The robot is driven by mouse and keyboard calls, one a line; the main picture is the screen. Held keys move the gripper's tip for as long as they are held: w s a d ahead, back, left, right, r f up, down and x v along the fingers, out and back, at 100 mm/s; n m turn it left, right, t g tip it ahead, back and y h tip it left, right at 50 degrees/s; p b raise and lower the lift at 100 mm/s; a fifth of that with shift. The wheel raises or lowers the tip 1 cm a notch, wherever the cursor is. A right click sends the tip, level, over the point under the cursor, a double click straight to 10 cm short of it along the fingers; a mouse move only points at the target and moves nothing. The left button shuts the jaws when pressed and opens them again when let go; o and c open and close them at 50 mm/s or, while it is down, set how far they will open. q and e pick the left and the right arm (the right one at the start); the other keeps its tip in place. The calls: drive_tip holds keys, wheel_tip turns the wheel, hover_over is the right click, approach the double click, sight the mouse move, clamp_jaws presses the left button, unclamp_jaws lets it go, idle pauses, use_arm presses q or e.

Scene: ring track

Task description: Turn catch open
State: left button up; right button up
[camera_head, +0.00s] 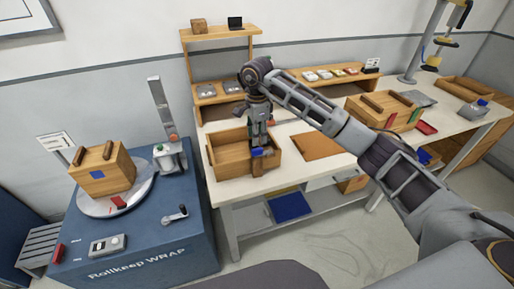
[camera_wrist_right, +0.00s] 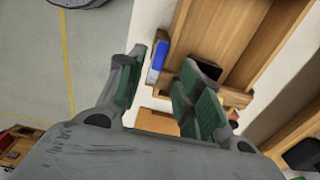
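An open wooden box (camera_head: 228,168) stands at the left front of the white workbench. A small blue piece (camera_head: 257,153), which looks like the catch, is at its front wall near the right corner; a brown wooden piece (camera_head: 258,166) shows just below. My right gripper (camera_head: 260,145) points down right above the blue piece and partly hides it. In the right wrist view, the gripper (camera_wrist_right: 165,80) is open, its green-padded fingers apart. The blue piece (camera_wrist_right: 160,58) shows beyond the fingertips, nearer the left finger. Contact cannot be told. My left gripper is not in view.
A blue wrapping machine (camera_head: 150,245) with a wooden box (camera_head: 105,172) on its turntable stands left of the workbench. A brown board (camera_head: 317,146) lies right of the open box. A shelf (camera_head: 222,33) stands behind it. Another box (camera_head: 380,112) is farther right.

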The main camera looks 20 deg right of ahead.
sight(257, 149)
drive_tip(key=shift+f+p, duration=0.35)
drive_tip(key=shift+f, duration=3)
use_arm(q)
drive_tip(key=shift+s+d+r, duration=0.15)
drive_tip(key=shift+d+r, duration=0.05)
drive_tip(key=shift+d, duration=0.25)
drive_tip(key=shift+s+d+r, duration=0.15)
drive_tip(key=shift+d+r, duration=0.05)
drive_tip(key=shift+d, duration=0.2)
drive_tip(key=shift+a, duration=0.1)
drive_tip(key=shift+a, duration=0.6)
use_arm(e)
clamp_jaws()
